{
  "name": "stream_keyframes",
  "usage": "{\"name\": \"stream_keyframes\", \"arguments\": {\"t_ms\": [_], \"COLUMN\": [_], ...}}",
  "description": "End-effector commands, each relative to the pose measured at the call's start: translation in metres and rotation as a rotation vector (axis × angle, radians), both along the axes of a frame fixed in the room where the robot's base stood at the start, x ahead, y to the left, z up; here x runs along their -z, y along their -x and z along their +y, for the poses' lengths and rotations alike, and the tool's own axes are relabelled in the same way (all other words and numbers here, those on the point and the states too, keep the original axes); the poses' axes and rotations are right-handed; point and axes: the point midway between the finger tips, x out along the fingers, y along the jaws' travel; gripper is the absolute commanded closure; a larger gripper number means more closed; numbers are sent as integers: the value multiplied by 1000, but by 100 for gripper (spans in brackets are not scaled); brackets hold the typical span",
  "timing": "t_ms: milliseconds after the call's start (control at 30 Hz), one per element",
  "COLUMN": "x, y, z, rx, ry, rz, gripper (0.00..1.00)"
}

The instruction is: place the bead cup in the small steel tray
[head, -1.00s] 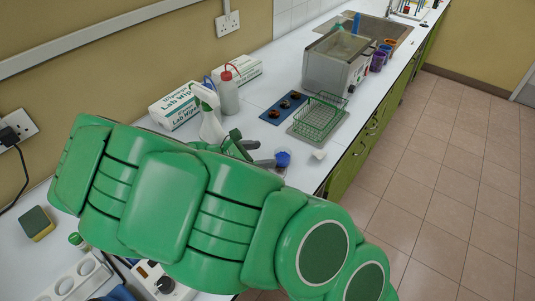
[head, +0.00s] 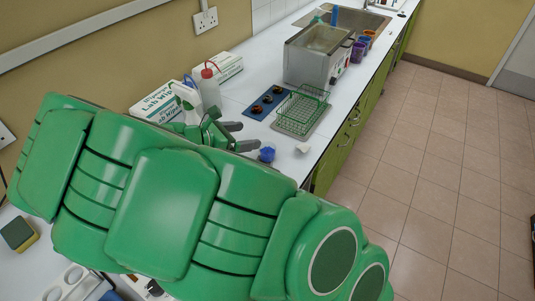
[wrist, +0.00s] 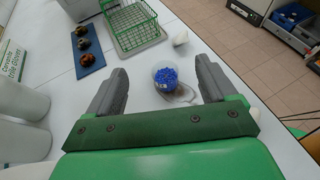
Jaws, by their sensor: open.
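A thin grey rounded shape (wrist: 184,97) lies beside the cup, too unclear to name. A flat grey tray (head: 283,127) lies under a green wire basket; I cannot tell whether it is the small steel tray.
The green wire basket (head: 302,107) and a blue strip with dark round pieces (head: 265,103) lie beyond the cup. A small white piece (head: 302,147) lies right of it. Bottles (head: 209,88) and wipe boxes (head: 158,103) stand left. A steel bath (head: 318,55) is farther back.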

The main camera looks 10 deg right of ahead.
Motion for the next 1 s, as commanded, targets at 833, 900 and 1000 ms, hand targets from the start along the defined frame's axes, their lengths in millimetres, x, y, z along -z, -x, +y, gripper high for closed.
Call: {"name": "stream_keyframes", "arguments": {"t_ms": [833,900,1000], "x": [7,10,11], "y": [3,2,-2], "z": [-39,-45,-51], "rx": [641,800,1047], "ry": [-547,-640,-764], "rz": [-411,-500,-631], "gripper": [15,15,15]}}
